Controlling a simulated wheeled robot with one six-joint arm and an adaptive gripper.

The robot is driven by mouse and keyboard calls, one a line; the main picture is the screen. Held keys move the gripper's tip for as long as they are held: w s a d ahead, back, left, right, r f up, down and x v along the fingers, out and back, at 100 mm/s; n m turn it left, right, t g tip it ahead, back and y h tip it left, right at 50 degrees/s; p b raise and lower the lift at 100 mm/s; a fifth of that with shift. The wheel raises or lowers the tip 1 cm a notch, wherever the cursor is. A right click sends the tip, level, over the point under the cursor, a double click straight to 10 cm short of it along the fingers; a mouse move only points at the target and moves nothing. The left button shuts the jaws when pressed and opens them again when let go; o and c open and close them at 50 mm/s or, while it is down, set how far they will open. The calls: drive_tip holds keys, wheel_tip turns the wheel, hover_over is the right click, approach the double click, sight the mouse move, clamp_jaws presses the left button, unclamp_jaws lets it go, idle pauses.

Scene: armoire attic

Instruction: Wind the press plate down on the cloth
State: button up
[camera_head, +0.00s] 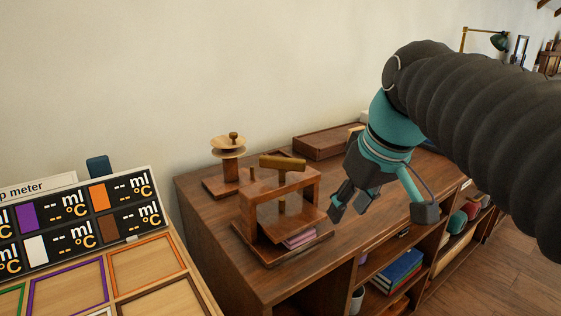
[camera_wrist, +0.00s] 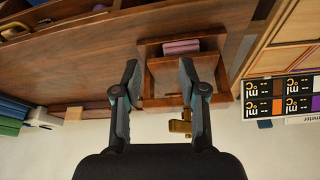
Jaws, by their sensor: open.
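The wooden press (camera_head: 283,207) stands on the left part of the brown cabinet top, with an upright frame on a base board. Its T-shaped handle (camera_head: 282,162) sits on top of the screw above the crossbar. The pink-purple folded cloth (camera_head: 300,239) lies on the press base, partly hidden by the frame; it also shows in the wrist view (camera_wrist: 181,47).
A wooden stand with round dishes (camera_head: 228,160) is behind the press. A flat wooden box (camera_head: 323,143) lies at the back of the cabinet top. A meter board (camera_head: 80,220) with coloured frames stands at the left. Shelves below hold blue books (camera_head: 398,270).

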sight(283, 158)
drive_tip(key=w+a+r+n+g+y, duration=0.1)
drive_tip(key=w+a+r+n, duration=0.2)
drive_tip(key=w+r+n, duration=0.3)
drive_tip(key=w+a+r+n+g+y, duration=0.15)
drive_tip(key=w+r+n, duration=0.25)
drive_tip(key=r, duration=0.5)
drive_tip(key=b+x, duration=0.1)
drive_tip(key=x, duration=0.3)
drive_tip(key=b+x, duration=0.2)
drive_tip(key=x, duration=0.3)
drive_tip(key=a+b+x, duration=0.1)
drive_tip(key=x, duration=0.4)
drive_tip(key=shift+s+b, duration=0.25)
drive_tip(key=shift+b, duration=0.1)
drive_tip(key=shift+r, duration=0.1)
clamp_jaws()
